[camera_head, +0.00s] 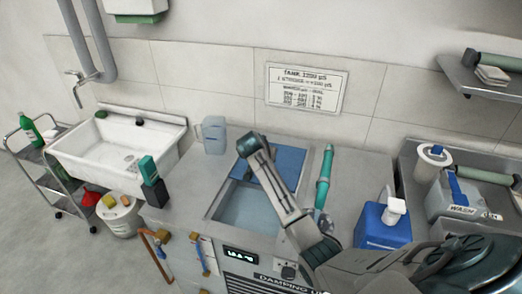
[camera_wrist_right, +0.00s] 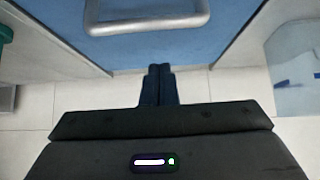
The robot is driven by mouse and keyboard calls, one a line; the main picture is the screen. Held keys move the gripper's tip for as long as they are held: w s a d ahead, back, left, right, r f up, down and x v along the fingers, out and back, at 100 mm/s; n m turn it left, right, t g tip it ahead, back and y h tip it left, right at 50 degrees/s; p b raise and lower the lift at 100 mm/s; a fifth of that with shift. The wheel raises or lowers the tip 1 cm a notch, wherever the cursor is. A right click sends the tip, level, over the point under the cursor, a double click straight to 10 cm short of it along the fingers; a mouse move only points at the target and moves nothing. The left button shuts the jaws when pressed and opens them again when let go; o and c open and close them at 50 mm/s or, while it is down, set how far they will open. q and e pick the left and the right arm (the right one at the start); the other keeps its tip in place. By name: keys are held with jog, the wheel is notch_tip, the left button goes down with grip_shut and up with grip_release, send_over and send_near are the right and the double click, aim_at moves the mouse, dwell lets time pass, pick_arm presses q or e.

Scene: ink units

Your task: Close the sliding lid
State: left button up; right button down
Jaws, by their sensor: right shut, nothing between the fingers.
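The sliding lid (camera_head: 286,163) is a blue panel over the back part of the damping unit's tank (camera_head: 212,210). The front part of the tank opening (camera_head: 243,206) is uncovered and shows a pale blue inside. In the right wrist view the blue lid (camera_wrist_right: 165,48) fills the top, with a grey bar handle (camera_wrist_right: 160,26) on it. My right gripper (camera_head: 247,146) is over the lid's left side in the head view, its arm crossing in front of the opening. Its fingers (camera_wrist_right: 160,72) are shut and empty, apart from the handle. My left gripper is out of view.
A teal tool (camera_head: 324,177) lies right of the tank. A blue pump container (camera_head: 382,226) stands further right. The tiled wall (camera_head: 205,85) is behind.

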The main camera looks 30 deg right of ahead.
jog(key=shift+x, duration=1)
jog(key=shift+s+a+f+p, duration=0.25)
jog(key=shift+s+a+p, duration=0.7)
jog(key=shift+a+p, duration=0.2)
jog(key=shift+s+a, duration=0.35)
jog(key=shift+w+d+f, duration=0.1)
jog(key=shift+w+f, duration=0.05)
jog(key=shift+f, duration=0.1)
